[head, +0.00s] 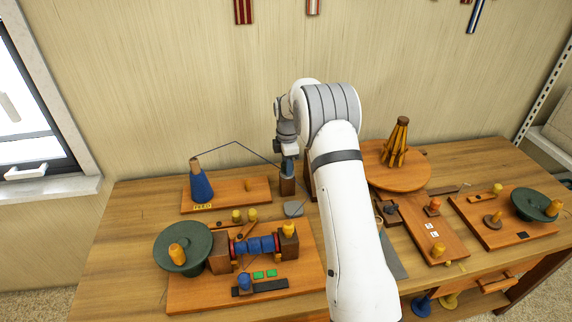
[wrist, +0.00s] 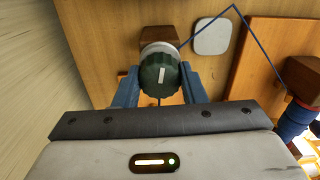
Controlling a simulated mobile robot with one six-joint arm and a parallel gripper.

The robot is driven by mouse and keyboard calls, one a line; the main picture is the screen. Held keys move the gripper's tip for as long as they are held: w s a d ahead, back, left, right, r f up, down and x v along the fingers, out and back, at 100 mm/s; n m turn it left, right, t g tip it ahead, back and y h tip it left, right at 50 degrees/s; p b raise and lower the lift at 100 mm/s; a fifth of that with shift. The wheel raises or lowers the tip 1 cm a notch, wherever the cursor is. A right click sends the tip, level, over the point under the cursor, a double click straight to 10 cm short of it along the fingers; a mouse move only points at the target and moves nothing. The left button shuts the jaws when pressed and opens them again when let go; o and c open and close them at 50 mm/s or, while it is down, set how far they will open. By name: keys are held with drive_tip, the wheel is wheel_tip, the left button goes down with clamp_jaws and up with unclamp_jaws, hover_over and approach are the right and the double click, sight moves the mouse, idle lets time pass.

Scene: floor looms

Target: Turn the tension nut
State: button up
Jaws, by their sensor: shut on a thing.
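The tension nut (wrist: 160,78) is a dark green ribbed knob with a white line on its face, in the middle of the wrist view. The line stands nearly upright in that view. A pale metal disc and a brown wooden block (wrist: 172,35) show behind it. My gripper (wrist: 158,92) has one blue-grey finger on each side of the nut and is shut on it. In the head view my gripper (head: 288,169) points down at the top of a short wooden post (head: 287,187); the nut is mostly hidden there.
A blue thread runs from a blue yarn cone (head: 203,187), over a peak, to the post. A grey plate (head: 293,209) lies in front of it. A winder with a green wheel (head: 183,249) stands front left. A wooden turntable (head: 408,178) and crank boards stand right.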

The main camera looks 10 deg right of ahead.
drive_tip(key=o, duration=1)
wheel_tip(320, 180, up, 8)
drive_tip(key=shift+f+b, duration=0.1)
drive_tip(key=shift+b, duration=0.35)
